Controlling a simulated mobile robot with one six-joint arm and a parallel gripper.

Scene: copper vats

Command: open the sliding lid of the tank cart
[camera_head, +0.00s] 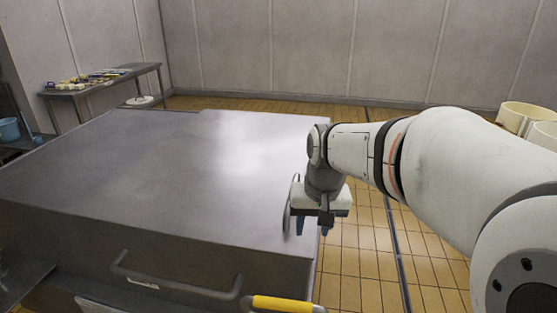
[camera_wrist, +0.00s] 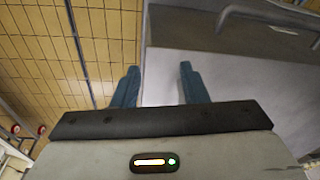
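The tank cart is a large grey metal box, and its flat steel lid (camera_head: 150,170) covers the top with no opening visible. A bar handle (camera_head: 175,284) is on the front face; a grey bar handle also shows in the wrist view (camera_wrist: 262,12). My gripper (camera_head: 312,231) is at the right edge of the cart top, pointing down. In the wrist view its two blue fingers (camera_wrist: 159,69) are spread apart with nothing between them.
A yellow-gripped handle (camera_head: 284,304) sticks out at the front right of the cart. Tiled floor (camera_head: 355,250) is free to the right. Cream containers (camera_head: 528,116) stand at the far right. A side table (camera_head: 105,82) with small items and a blue bucket (camera_head: 9,129) are at the left.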

